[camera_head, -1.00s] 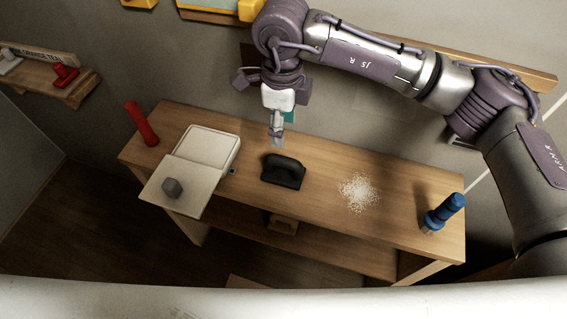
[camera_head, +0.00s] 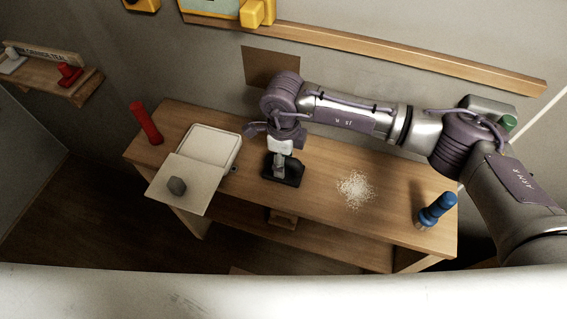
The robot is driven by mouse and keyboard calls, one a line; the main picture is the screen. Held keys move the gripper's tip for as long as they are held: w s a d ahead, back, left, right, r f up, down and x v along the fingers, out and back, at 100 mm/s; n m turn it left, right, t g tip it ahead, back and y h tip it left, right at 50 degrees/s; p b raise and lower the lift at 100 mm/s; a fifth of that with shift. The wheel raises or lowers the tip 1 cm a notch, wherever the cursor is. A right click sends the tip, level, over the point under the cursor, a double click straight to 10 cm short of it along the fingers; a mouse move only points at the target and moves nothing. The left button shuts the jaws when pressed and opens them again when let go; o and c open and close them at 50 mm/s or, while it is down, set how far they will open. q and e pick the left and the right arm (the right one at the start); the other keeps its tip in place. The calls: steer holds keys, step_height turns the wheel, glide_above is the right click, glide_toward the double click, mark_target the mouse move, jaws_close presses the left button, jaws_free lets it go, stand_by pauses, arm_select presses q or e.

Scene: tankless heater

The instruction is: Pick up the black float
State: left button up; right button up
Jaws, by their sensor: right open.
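The black float (camera_head: 294,174) sits on the wooden bench (camera_head: 330,226), near its middle. My right gripper (camera_head: 279,172) points down at the float, with its fingers over the float's handle area. The gripper and wrist cover the left part of the float. The fingers are small here, and I cannot tell whether they touch the handle. The right gripper is open. My left gripper is not in view.
A red cylinder (camera_head: 146,122) stands further left. White granules (camera_head: 356,189) and a blue tool (camera_head: 437,208) lie to the right.

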steer(key=shift+c, duration=0.3)
jaws_close()
steer(key=shift+r, duration=0.55)
step_height(320, 180, up, 2)
steer(key=shift+w+r+b, duration=0.1)
steer(key=shift+r+b, duration=0.15)
steer(key=shift+b, duration=0.5)
steer(key=s+d+r+b, duration=0.2)
steer(key=s+d+r, duration=0.4)
steer(key=d, duration=0.3)
steer(key=shift+s+d+r, duration=0.3)
steer(key=shift+s+r, duration=0.05)
steer(key=shift+r, duration=0.35)
